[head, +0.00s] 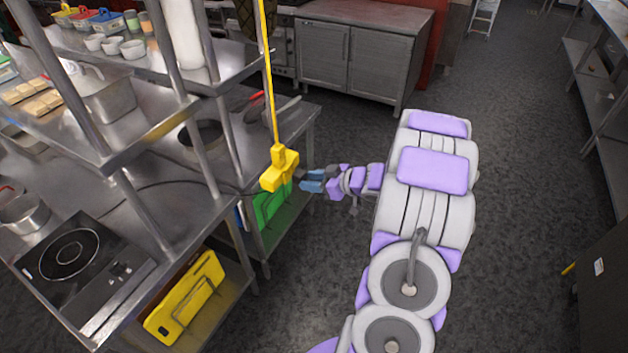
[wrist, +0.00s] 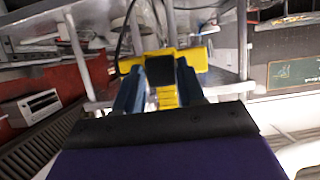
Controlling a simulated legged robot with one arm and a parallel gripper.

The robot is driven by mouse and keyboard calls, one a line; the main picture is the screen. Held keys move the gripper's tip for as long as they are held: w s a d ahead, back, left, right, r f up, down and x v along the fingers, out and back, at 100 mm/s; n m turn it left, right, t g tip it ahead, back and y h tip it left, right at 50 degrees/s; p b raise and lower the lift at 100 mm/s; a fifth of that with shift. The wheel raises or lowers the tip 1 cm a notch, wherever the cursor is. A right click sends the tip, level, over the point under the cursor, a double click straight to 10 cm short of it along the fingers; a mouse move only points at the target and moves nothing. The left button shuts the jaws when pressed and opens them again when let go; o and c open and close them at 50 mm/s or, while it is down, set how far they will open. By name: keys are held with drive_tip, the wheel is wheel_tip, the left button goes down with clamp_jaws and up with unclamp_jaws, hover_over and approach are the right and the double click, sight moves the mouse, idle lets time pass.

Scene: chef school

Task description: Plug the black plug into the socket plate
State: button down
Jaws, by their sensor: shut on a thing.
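A yellow cross-shaped socket box (head: 280,167) hangs from a yellow cord beside the steel table's end. In the wrist view, the box (wrist: 193,57) spans the space just past my fingertips. My gripper (head: 311,182) is at the box's right side, its blue fingers pointing left. In the wrist view, my gripper (wrist: 160,72) is closed around a small black piece, which appears to be the black plug (wrist: 160,66), in front of the box's middle. A yellow ribbed part shows between the fingers. I cannot tell whether the plug is seated. The socket plate's face is not clear.
A black cable (head: 170,183) crosses the steel table (head: 120,215) from near the induction hob (head: 75,255) toward the box. Table posts and shelves stand close on the left. A green board (head: 268,203) hangs below the box. Open floor (head: 530,140) lies to the right.

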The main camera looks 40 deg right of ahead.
drive_tip(key=shift+w+a+r+p, duration=0.1)
drive_tip(key=shift+w+a+p, duration=0.5)
drive_tip(key=shift+w, duration=0.05)
drive_tip(key=shift+s+a+r, duration=0.1)
drive_tip(key=shift+s+a, duration=0.1)
drive_tip(key=shift+a, duration=0.3)
idle(0.9)
